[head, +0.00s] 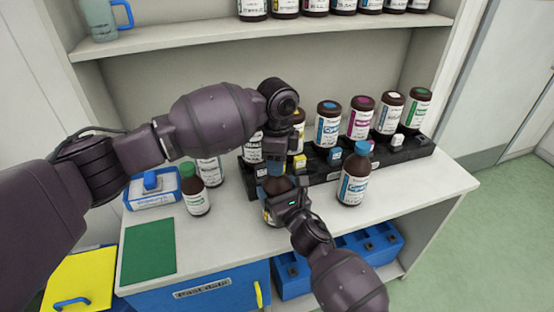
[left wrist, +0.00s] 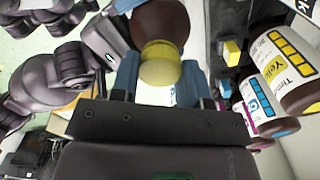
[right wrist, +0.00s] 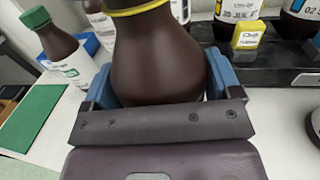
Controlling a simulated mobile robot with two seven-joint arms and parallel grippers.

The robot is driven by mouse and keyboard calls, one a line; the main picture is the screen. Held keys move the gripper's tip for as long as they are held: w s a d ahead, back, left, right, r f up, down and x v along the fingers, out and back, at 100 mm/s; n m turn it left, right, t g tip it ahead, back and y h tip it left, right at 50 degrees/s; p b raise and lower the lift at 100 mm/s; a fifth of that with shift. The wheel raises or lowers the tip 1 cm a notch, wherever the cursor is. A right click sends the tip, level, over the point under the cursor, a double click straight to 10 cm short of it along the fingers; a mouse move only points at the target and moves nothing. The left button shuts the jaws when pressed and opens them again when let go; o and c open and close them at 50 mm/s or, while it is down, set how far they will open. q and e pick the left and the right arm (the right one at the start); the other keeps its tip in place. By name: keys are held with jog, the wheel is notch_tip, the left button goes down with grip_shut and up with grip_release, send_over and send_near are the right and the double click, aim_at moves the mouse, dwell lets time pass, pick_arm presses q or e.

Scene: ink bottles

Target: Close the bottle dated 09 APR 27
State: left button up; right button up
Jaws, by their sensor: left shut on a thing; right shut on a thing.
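A brown bottle stands on the worktop, held between the fingers of my right gripper (head: 283,203); its rounded body (right wrist: 160,60) fills the right wrist view, with a yellow band (right wrist: 138,8) around its neck. My right gripper is shut on this body. My left gripper (head: 274,168) is above it, shut on a yellow cap (left wrist: 160,65) at the bottle's top, with the brown body (left wrist: 160,22) beyond. I cannot tell whether the cap is fully seated. The held bottle's label and date are hidden.
A black rack (head: 400,152) behind holds several brown bottles and small coloured blocks. A blue-capped bottle (head: 354,178) stands close right, a green-capped bottle (head: 194,190) left. A green mat (head: 149,248) and a blue-white tray (head: 152,200) lie left. A shelf (head: 200,42) runs above.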

pick_arm(q)
jog(key=m, duration=2.6)
jog(key=shift+m, duration=0.3)
jog(key=o, duration=0.9)
